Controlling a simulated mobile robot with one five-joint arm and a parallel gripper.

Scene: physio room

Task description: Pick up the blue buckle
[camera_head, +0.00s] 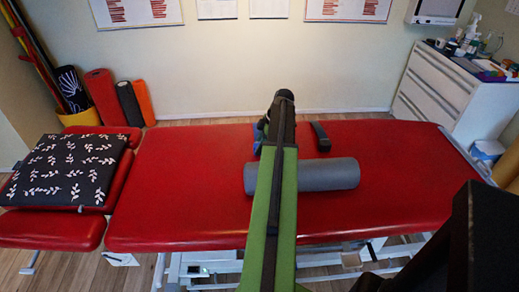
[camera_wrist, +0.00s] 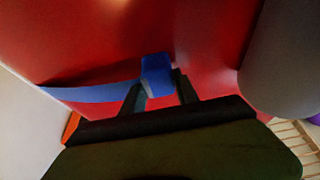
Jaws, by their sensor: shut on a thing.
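The blue buckle (camera_wrist: 157,72) sits between the two fingers of my gripper (camera_wrist: 162,86) in the wrist view. A flat blue strap (camera_wrist: 92,93) runs from it to the left. My gripper is shut on the buckle, close over the red treatment table (camera_wrist: 100,40). I cannot tell whether the buckle touches the table. In the head view a small patch of blue (camera_head: 257,138) shows just left of my arm; the arm hides most of the buckle and the fingers.
A grey foam roller (camera_head: 325,174) lies on the red table (camera_head: 190,190), right of my arm. A dark object (camera_head: 320,136) lies behind it. A black leaf-patterned cushion (camera_head: 66,168) rests at the left end. The table's left middle is clear.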

